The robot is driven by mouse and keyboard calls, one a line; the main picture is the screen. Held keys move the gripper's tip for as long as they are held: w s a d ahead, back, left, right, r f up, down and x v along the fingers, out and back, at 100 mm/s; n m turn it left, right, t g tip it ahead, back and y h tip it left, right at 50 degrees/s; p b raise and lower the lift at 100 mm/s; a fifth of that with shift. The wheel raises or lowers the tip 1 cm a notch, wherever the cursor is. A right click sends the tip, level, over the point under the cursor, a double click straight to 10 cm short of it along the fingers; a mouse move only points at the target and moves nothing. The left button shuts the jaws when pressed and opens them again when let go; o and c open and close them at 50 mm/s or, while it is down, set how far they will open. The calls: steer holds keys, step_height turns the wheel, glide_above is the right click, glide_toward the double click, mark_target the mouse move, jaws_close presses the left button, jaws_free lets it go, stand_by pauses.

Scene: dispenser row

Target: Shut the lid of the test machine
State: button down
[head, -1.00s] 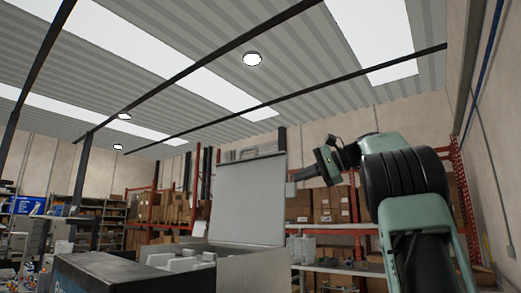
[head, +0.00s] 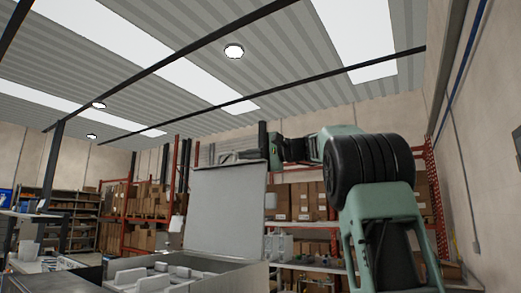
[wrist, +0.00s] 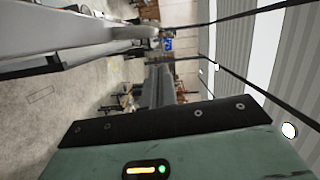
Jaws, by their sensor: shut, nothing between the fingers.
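The test machine (head: 240,277) is an open grey box low in the head view, with pale blocks inside. Its flat grey lid (head: 228,212) stands nearly upright at the back of the box. My gripper (head: 240,155) reaches in from the right at the lid's top edge, pointing left, with its fingers shut and nothing held. I cannot tell whether it touches the lid. In the wrist view, the green and black gripper body fills the bottom, and a grey surface at the upper left seems to be the lid (wrist: 70,35).
Shelves with cardboard boxes (head: 305,200) stand behind the machine. A dark-fronted unit (head: 65,281) stands at the lower left. A wall (head: 480,150) closes off the right side. The space above the lid is free up to the roof.

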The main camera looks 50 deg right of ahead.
steer(key=shift+s+a+f+p, duration=0.1)
steer(key=shift+s+a+p, duration=0.1)
steer(key=shift+a, duration=0.45)
steer(key=shift+s+a+f+p, duration=0.1)
steer(key=shift+a+p, duration=0.05)
steer(key=shift+a, duration=0.45)
